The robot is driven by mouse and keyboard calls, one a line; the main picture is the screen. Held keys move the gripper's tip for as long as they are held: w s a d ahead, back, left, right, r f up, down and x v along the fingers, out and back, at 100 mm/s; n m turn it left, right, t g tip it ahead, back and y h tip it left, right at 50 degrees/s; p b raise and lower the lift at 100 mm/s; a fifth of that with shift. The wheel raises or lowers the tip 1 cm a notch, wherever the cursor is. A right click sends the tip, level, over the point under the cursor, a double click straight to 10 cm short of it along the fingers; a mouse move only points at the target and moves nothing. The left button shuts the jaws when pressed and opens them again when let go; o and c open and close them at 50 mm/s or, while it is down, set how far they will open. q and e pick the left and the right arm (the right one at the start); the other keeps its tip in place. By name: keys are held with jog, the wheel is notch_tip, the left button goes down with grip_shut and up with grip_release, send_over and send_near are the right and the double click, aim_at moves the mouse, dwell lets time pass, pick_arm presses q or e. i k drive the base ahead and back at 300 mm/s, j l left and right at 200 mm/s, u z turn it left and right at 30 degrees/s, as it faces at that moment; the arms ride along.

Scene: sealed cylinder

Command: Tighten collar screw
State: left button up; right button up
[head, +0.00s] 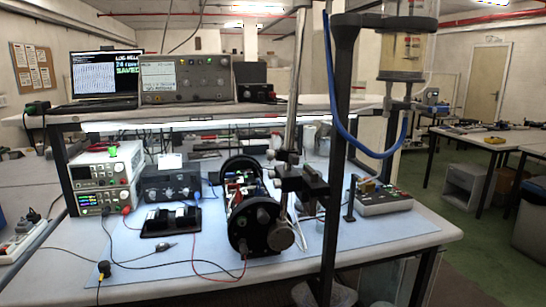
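A cylinder-like assembly with round black end plates (243,232) lies on the blue mat (130,238), with coloured parts and wiring between the plates. A silver round part (280,237) sits at its front right. A dark clamp (306,184) is on the stand just right of it, by a chrome pole (294,90). A clear cylinder (403,52) with yellowish contents is held high at the right, with a blue tube (352,140) below it. I cannot pick out a collar screw at this size. Neither of my grippers is in view.
Stacked power supplies (104,180), a dark instrument (170,187) and a small black tray (170,220) stand on the left of the bench. A control box (382,198) is at the right. Loose cables cross the mat. A dark upright post (339,120) stands in front.

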aim_at(271, 155)
jog(key=i+j, duration=0.15)
jog(key=j, duration=0.2)
jog(key=i+j, duration=0.15)
jog(key=j, duration=0.2)
jog(key=i+j+z, duration=0.1)
jog(key=i+j, duration=0.1)
jog(key=j, duration=0.1)
